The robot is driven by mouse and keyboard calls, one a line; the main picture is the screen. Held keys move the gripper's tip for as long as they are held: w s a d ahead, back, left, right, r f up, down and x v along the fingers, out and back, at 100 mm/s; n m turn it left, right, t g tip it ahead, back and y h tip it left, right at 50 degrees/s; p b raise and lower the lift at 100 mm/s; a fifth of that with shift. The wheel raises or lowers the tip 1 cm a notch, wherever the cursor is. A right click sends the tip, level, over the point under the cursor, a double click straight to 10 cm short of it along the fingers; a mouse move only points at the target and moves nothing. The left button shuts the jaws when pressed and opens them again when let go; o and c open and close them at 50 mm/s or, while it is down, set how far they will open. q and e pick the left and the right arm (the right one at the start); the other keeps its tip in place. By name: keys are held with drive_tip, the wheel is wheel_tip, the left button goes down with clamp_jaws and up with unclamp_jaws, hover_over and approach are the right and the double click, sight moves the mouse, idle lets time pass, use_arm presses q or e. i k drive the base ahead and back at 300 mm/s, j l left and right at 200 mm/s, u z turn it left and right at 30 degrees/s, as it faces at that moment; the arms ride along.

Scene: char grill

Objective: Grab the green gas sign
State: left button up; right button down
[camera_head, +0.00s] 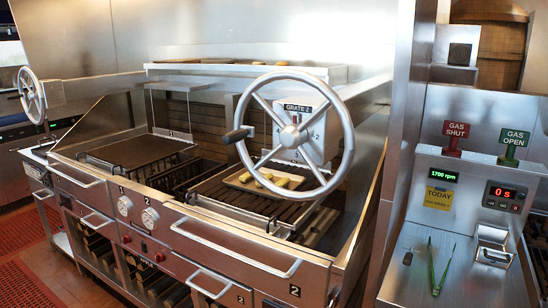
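The green gas sign (514,140) reads "GAS OPEN". It stands upright on a small green stand on top of the steel control console at the right of the head view. A red sign (455,130) reading "GAS SHUT" stands on the same console top, to the left of the green one, with a gap between them. Neither of my grippers shows in the head view. Nothing touches the green sign.
The console (470,165) has a green display, a red timer and a yellow note. Green-handled tongs (440,268) lie on its lower steel surface. A large handwheel (295,135) rises over the right grill, left of the console. A steel wall post (398,150) stands between grill and console.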

sight(513, 138)
drive_tip(key=z, duration=1.4)
